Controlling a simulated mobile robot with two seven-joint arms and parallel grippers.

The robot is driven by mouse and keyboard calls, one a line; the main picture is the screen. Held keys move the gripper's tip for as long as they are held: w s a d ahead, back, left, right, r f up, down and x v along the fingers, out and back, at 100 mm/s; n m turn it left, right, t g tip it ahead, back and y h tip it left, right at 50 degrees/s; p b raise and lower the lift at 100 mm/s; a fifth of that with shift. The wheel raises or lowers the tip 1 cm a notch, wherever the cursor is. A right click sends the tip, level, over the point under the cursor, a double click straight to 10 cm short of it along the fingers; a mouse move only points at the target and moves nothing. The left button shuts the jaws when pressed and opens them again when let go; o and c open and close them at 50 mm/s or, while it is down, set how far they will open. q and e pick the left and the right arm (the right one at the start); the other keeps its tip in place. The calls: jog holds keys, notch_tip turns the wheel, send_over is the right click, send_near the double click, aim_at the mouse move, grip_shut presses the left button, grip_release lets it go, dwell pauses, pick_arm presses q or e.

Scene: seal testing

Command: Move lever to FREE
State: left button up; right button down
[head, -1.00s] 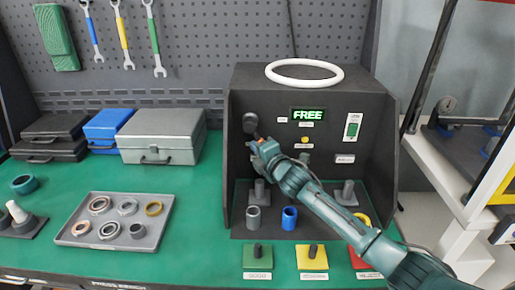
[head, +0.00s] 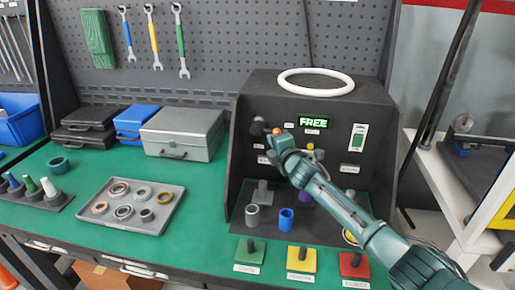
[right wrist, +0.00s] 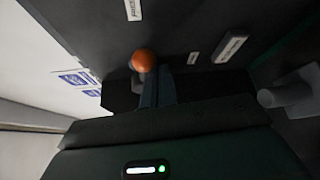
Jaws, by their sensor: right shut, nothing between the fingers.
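The test stand (head: 365,118) is a dark box with a green display (head: 314,122) reading FREE. The lever on its front panel has a dark round hub (head: 257,126) and an orange ball knob (head: 276,131). It points to the right, toward a small white label (head: 289,126). My right gripper (head: 279,142) is shut and empty, with its tip just below the knob; I cannot tell if they touch. In the right wrist view the orange knob (right wrist: 143,60) is just beyond the fingers (right wrist: 158,88). My left gripper is not in view.
A white ring (head: 316,82) lies on the stand. Grey (head: 252,215) and blue (head: 286,219) cylinders stand at its base. Green (head: 250,252), yellow (head: 301,260) and red (head: 354,266) pads lie in front. A parts tray (head: 105,221) and cases (head: 182,134) are at left.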

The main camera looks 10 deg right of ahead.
pick_arm(q)
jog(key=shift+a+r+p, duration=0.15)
jog(key=shift+p, duration=0.15)
pick_arm(e)
jog(key=shift+w+d+r, duration=0.1)
jog(key=shift+d+r, duration=0.1)
jog(key=shift+r, duration=0.3)
